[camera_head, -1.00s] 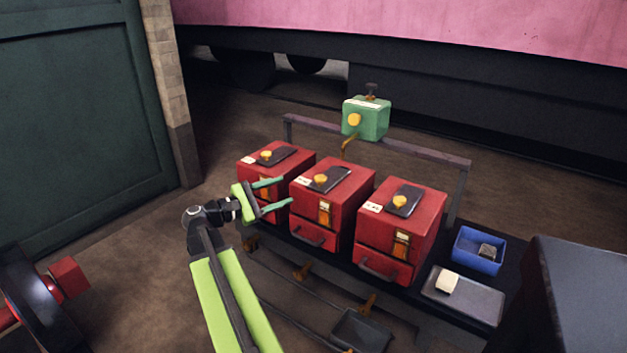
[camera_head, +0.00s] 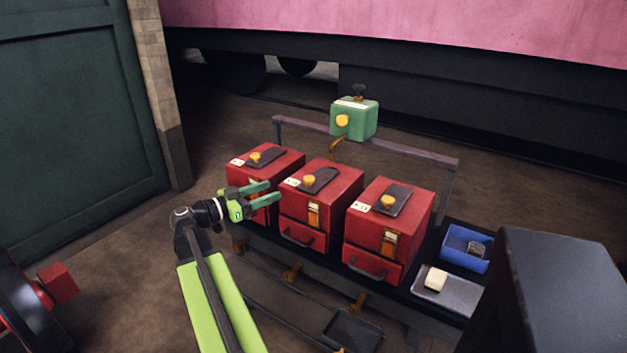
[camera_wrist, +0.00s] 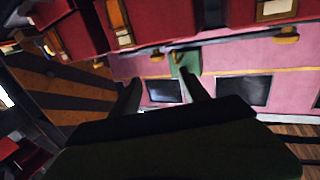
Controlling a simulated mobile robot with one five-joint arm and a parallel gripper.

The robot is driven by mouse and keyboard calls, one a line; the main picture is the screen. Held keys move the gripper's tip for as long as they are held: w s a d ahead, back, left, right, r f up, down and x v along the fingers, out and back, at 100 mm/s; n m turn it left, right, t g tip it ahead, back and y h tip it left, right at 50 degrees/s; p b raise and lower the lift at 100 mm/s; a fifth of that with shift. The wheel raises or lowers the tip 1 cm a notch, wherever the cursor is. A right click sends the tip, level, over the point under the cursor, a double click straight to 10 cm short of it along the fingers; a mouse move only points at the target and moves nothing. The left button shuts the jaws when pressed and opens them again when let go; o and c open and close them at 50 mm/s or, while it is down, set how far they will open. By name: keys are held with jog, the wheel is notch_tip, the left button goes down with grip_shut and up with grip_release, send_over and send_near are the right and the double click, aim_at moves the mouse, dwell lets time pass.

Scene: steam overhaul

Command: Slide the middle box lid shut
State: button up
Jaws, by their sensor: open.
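Three red boxes stand in a row on a dark bench. The middle red box (camera_head: 335,206) has a dark sliding lid (camera_head: 320,180) with a yellow knob (camera_head: 308,181) on its top, plus a yellow latch area and a handle on its front. I cannot tell from this view how far the lid is slid. My gripper (camera_head: 276,192) is open and empty. It is in front of the left red box (camera_head: 243,172), just left of the middle box, with its fingers pointing right. In the wrist view the open fingers (camera_wrist: 161,85) show with nothing between them.
The right red box (camera_head: 396,232) has a similar dark lid and yellow knob. A green box (camera_head: 358,118) sits above the rear rail. A blue tray (camera_head: 452,258) and a grey plate with a pale block (camera_head: 435,279) lie right. A dark block (camera_head: 560,290) stands front right.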

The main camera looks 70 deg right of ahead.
aim_at(315, 183)
jog(key=x, duration=1.7)
jog(key=shift+s+d, duration=0.1)
jog(key=shift+d, duration=0.05)
grip_shut()
dwell(0.6)
